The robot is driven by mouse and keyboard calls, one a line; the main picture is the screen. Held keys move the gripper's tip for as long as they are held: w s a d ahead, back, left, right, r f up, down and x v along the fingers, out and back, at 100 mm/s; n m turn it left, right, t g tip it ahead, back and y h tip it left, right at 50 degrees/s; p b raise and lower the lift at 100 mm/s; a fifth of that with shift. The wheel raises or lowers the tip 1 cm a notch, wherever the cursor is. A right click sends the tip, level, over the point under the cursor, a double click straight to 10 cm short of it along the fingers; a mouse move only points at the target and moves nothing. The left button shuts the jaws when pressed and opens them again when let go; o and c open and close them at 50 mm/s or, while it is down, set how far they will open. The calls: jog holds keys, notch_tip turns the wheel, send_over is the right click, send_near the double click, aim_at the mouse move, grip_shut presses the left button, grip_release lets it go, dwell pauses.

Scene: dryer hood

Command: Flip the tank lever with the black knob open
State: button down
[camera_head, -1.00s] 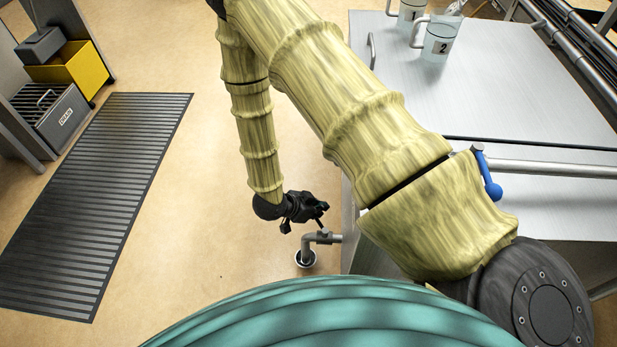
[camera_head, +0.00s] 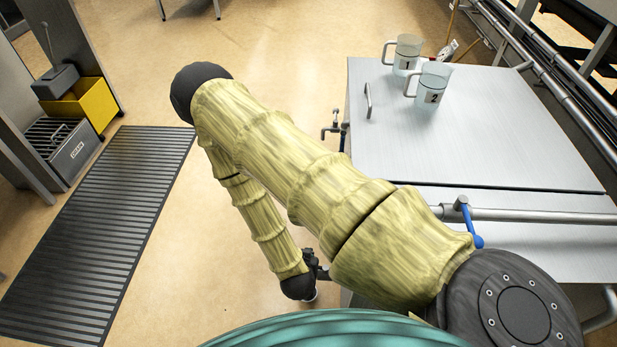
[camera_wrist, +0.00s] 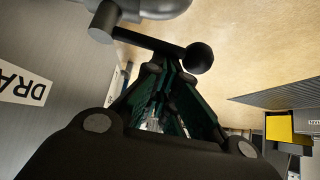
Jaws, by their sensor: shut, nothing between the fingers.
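The tank lever shows in the wrist view as a dark bar (camera_wrist: 145,42) ending in a round black knob (camera_wrist: 199,57). It joins a grey pipe fitting (camera_wrist: 150,8) at the top edge. My gripper (camera_wrist: 172,68) is shut and empty, its fingertips at the bar just left of and below the knob. I cannot tell whether they touch it. In the head view only a dark bit of my gripper (camera_head: 317,266) shows beside the tank's near left side; my arm hides this lever there. The tank (camera_head: 470,125) is a grey metal box.
A blue-handled lever (camera_head: 469,225) sits on a pipe over the tank. Two numbered jugs (camera_head: 433,86) stand on the tank top. Another valve (camera_head: 332,125) projects from the tank's far left side.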

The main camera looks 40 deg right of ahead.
jog(key=shift+s+a+p, duration=0.3)
jog(key=shift+a+p, duration=0.05)
dwell(0.5)
jog(key=p+v, duration=0.7)
jog(key=v, duration=0.3)
jog(key=shift+d, duration=0.25)
dwell(0.5)
